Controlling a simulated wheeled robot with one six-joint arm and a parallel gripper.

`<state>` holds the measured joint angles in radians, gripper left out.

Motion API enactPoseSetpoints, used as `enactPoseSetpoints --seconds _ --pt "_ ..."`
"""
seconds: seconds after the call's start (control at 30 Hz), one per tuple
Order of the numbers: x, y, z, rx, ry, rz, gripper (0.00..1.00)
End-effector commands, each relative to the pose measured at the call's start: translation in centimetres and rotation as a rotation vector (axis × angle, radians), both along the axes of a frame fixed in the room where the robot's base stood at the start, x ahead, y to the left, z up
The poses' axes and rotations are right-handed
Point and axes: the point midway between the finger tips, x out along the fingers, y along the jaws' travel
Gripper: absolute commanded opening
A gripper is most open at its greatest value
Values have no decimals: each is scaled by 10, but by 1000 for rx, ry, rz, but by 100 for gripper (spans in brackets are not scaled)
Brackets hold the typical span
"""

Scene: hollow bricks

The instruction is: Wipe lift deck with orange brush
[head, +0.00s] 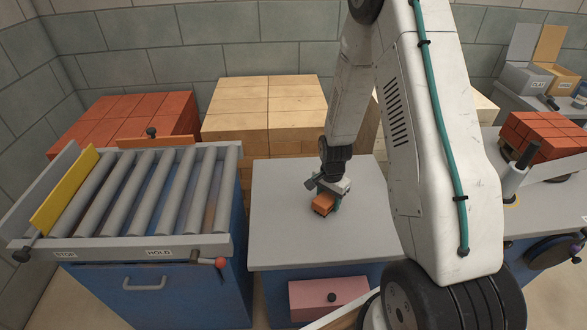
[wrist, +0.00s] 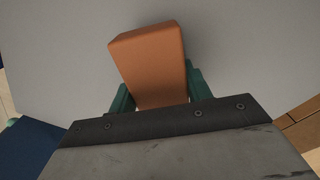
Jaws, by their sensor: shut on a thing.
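The orange brush (head: 322,206) is a small orange block with a dark underside, low over or on the grey lift deck (head: 285,235). I cannot tell whether it touches the deck. My gripper (head: 330,194) is shut on it from above, near the middle of the deck. In the wrist view the brush (wrist: 150,62) sits between the green fingers of my gripper (wrist: 160,88), and its far end sticks out past them. The grey deck (wrist: 60,65) fills the background there and looks bare.
A roller conveyor (head: 150,195) with a yellow plate (head: 65,190) stands at left. Red bricks (head: 135,115) and pale bricks (head: 268,105) are stacked behind. A right-hand bench holds red bricks (head: 540,133) and a white roll (head: 515,180).

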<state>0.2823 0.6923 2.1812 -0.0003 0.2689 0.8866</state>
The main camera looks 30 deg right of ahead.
Motion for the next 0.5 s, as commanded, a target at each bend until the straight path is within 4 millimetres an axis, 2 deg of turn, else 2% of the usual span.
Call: enactPoseSetpoints --seconds 0.03,0.2,0.33,0.5 --pt "-1 1 7 0 -2 -1 12" --pt "-3 2 6 -1 -1 -3 12" --pt "-3 0 39 -1 -7 -7 12" --pt "-5 -1 53 0 -2 -9 12"
